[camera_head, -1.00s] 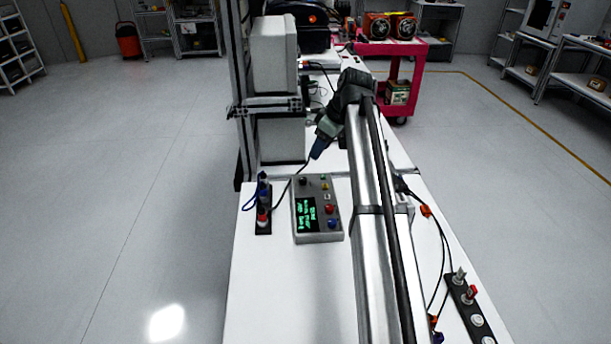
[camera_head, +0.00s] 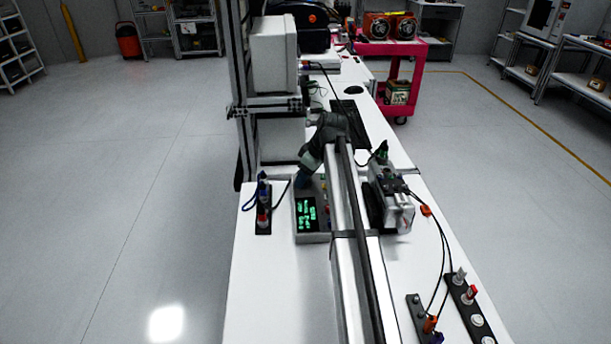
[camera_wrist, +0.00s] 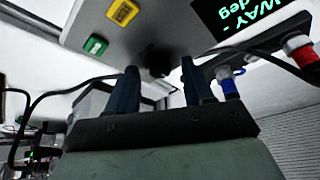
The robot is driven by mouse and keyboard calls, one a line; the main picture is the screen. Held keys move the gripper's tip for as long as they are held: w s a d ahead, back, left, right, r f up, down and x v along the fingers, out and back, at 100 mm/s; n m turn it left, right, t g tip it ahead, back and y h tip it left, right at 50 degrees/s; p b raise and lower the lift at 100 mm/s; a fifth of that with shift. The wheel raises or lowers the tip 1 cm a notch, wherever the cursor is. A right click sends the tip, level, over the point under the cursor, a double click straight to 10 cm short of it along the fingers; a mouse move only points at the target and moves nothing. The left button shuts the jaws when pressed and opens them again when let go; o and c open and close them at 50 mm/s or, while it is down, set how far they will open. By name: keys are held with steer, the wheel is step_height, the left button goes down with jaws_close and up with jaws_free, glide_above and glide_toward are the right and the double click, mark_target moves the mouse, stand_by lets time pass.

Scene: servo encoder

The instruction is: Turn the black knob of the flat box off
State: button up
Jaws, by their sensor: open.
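The flat grey box (camera_head: 312,239) lies on the white table in the head view, its green-lit display (camera_head: 307,213) showing and its right side partly covered by my arm. My gripper (camera_head: 302,181) is over the box's far end and hides the black knob there. In the wrist view the box (camera_wrist: 168,22) fills the top, and the dark, blurred knob (camera_wrist: 156,61) appears between the tips of my open gripper (camera_wrist: 160,70), one finger on each side. I cannot tell whether the fingers touch it. Nothing is held.
A black strip with red and blue connectors (camera_head: 263,210) and cables stands just left of the box. A metal device (camera_head: 397,203) with wires sits right of my arm. More switch strips (camera_head: 468,300) lie at the front right. The table's front left is clear.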

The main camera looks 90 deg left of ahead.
steer(key=shift+c, duration=0.4)
jaws_close()
stand_by(0.4)
steer(key=m, duration=0.2)
steer(key=m+t+y, duration=0.1)
steer(key=m, duration=0.1)
steer(key=shift+s+d, duration=0.2)
steer(key=m, duration=0.2)
steer(key=m+t, duration=0.1)
steer(key=m, duration=0.1)
steer(key=shift+s+m+t+y, duration=0.1)
steer(key=shift+m+t+y, duration=0.2)
steer(key=shift+y, duration=0.1)
steer(key=shift+o, duration=0.4)
jaws_free()
